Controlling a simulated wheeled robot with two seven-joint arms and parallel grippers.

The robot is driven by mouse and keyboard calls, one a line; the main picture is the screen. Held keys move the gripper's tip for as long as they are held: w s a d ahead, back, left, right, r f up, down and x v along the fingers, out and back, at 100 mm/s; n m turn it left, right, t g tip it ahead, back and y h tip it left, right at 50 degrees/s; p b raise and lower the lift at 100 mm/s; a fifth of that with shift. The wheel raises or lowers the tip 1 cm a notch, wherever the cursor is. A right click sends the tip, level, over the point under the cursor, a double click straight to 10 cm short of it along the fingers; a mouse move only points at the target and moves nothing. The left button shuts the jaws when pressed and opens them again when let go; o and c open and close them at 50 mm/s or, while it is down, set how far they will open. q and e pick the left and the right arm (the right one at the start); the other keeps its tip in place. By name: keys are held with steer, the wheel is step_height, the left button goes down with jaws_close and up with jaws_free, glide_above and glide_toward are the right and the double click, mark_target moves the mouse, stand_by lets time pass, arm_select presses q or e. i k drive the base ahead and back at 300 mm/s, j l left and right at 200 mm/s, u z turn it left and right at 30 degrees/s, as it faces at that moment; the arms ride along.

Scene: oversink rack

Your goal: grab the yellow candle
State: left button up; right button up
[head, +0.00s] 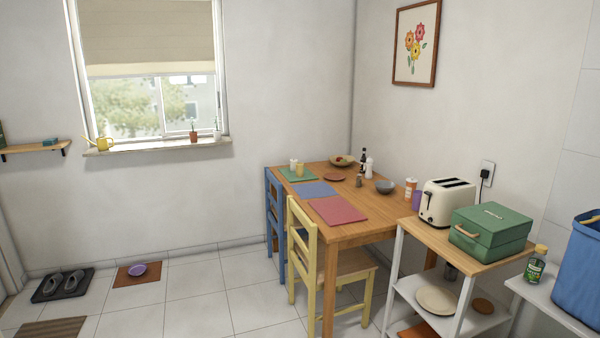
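A small pale yellow cylinder (300,170), which looks like the yellow candle, stands upright on the green placemat (285,176) at the far left end of the wooden dining table (320,236). It is too small for me to tell its details. A small whitish item (293,164) stands right beside it. Neither of my grippers shows in the head view.
A yellow chair (298,262) and a blue chair (269,205) stand at the table's left side. A wooden-topped cart with a toaster (447,203) and green box (491,231) stands at the near right. Slippers (63,285) and a purple bowl (137,270) lie at the floor's left. The tiled floor between is clear.

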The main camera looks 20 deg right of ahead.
mark_target(299, 166)
steer(key=i+z, duration=0.1)
steer(key=i, duration=1.25)
steer(key=i+z, duration=0.15)
steer(key=i, duration=0.55)
steer(key=i+j, duration=0.1)
steer(key=i, duration=0.55)
steer(key=i+j+z, duration=0.15)
steer(key=i, duration=0.5)
steer(key=i+j+z, duration=0.1)
steer(key=i, duration=0.6)
